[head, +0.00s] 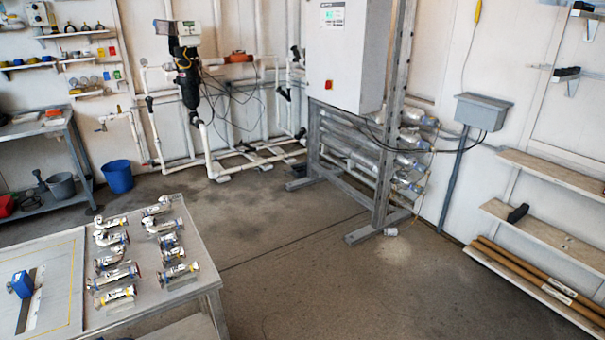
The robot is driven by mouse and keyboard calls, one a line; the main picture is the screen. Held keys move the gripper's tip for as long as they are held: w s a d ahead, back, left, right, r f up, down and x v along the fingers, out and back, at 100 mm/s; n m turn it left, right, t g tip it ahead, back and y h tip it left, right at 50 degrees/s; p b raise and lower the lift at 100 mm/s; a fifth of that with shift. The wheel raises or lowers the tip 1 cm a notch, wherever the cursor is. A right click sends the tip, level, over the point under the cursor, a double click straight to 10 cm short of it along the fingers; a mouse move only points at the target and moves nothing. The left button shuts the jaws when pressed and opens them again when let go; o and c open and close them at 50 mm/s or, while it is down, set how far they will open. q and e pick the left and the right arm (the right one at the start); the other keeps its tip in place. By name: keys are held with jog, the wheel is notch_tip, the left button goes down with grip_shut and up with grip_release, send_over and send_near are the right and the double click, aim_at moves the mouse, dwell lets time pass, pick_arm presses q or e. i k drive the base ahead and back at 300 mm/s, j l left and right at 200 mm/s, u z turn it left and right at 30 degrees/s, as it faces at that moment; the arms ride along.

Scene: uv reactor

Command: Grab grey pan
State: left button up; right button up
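A small grey open vessel (61,186), like a bucket or deep pan, stands on the lower shelf of the metal bench at the left. I cannot tell for sure that it is the grey pan. No other thing in view looks clearly like a grey pan. Neither of my grippers is in view.
A blue bucket (117,176) stands on the floor right of the bench's lower shelf (45,207). A table (203,257) with several metal pipe fittings fills the lower left. A control cabinet on a frame (343,60) stands at the back. The middle floor (290,265) is clear.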

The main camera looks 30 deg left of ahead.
aim_at(300, 170)
jog(key=i, duration=0.85)
jog(key=i+l+u, duration=0.1)
jog(key=i, duration=0.75)
jog(key=i+j+u, duration=0.1)
jog(key=i+u, duration=0.65)
jog(key=u, duration=0.15)
jog(key=i+l+u, duration=0.15)
jog(key=i+u, duration=0.3)
jog(key=i+j+u, duration=0.25)
jog(key=i, duration=0.7)
jog(key=i+l+u, duration=0.1)
jog(key=i+u, duration=0.2)
jog(key=i, duration=0.65)
jog(key=i+j+z, duration=0.15)
jog(key=i+z, duration=0.3)
jog(key=i, duration=0.2)
jog(key=i+j+z, duration=0.4)
jog(key=i, duration=0.2)
jog(key=i+j+z, duration=0.45)
jog(key=i+j, duration=0.05)
jog(key=i, duration=0.05)
